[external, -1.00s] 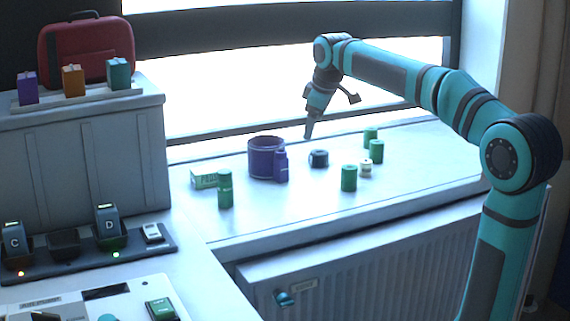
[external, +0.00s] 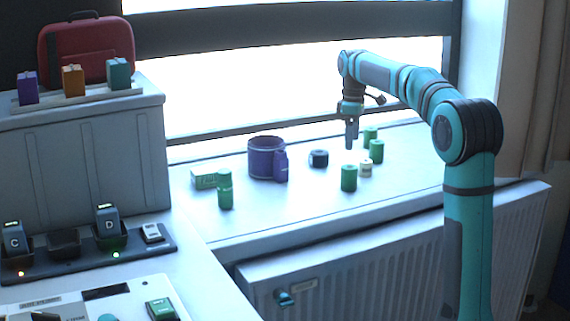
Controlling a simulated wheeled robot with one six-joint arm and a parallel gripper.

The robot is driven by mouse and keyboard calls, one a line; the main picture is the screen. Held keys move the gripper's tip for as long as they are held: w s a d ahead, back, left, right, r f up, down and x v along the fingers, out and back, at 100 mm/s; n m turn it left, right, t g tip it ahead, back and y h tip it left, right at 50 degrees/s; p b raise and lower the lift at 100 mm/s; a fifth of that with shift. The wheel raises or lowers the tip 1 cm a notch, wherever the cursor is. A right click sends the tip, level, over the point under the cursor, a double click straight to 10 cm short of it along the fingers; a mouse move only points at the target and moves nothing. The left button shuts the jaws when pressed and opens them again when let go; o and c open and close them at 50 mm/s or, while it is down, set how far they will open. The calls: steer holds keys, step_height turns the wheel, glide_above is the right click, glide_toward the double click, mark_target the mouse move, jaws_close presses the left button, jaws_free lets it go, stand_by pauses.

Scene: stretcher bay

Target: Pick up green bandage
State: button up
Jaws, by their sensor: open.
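Several green rolls that look like bandages stand on the white windowsill (external: 300,212). One green roll (external: 349,178) stands nearest the front edge on the right. Two more green rolls, one (external: 376,151) and another (external: 370,135), stand behind it to the right. A taller green cylinder (external: 225,190) stands at the left, beside a green box (external: 203,179). My gripper (external: 351,146) points straight down above the sill, over or just behind the front right green roll, and appears empty. It is open, though its finger gap is hard to see.
A cream roll (external: 366,168) stands close to the right green rolls. The sill's front middle is clear. A radiator (external: 400,235) is below.

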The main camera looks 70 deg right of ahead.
mark_target(351, 167)
step_height(351, 167, down, 12)
steer(key=shift+w+a+f, duration=0.15)
steer(key=shift+f, duration=0.05)
steer(key=c, duration=1.1)
steer(key=shift+r, duration=0.1)
step_height(351, 167, up, 10)
steer(key=shift+f, duration=0.1)
